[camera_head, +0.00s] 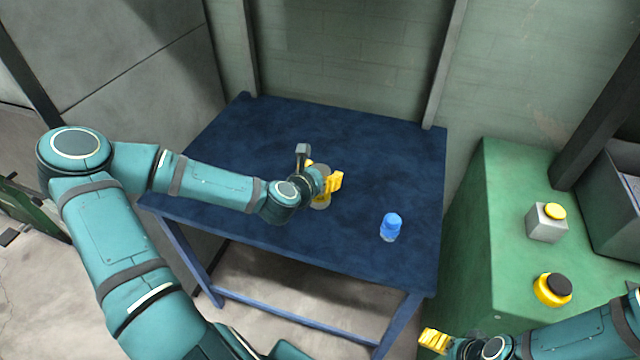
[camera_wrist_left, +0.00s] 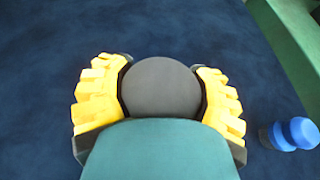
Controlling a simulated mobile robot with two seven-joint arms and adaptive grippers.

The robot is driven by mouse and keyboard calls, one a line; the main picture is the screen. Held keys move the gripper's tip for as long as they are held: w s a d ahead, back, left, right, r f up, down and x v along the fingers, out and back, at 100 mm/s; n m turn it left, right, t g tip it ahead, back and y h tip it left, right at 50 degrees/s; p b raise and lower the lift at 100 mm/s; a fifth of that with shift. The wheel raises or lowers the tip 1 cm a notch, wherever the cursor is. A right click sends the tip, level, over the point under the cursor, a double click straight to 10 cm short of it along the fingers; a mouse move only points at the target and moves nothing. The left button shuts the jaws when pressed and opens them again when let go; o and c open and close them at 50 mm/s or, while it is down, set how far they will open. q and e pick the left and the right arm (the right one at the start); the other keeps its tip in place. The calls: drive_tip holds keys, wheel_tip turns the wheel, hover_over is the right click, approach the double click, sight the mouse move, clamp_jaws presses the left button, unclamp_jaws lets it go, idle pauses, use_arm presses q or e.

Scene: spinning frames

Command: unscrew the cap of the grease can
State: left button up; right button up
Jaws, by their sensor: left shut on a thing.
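A green cabinet (camera_head: 510,190) at right carries a grey box with a yellow button (camera_head: 546,222) and a yellow round thing with a dark top (camera_head: 552,290). The table's back is clear.

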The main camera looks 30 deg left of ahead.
use_arm(q)
drive_tip(key=shift+r, duration=0.15)
wheel_tip(320, 180, up, 10)
drive_tip(key=p, duration=0.4)
drive_tip(key=o, duration=0.3)
drive_tip(key=c, duration=0.3)
drive_tip(key=w+d+r+m+h, duration=0.1)
drive_tip(key=d+r+h, duration=0.1)
drive_tip(key=d, duration=1.3)
drive_tip(key=w+d+r+m+h, duration=0.1)
drive_tip(key=d+r+m+h, duration=0.1)
drive_tip(key=d, duration=1.4)
drive_tip(key=shift+r, duration=0.25)
drive_tip(key=shift+d, duration=0.4)
clamp_jaws()
drive_tip(key=shift+w+d, duration=0.1)
drive_tip(key=shift+d, duration=0.05)
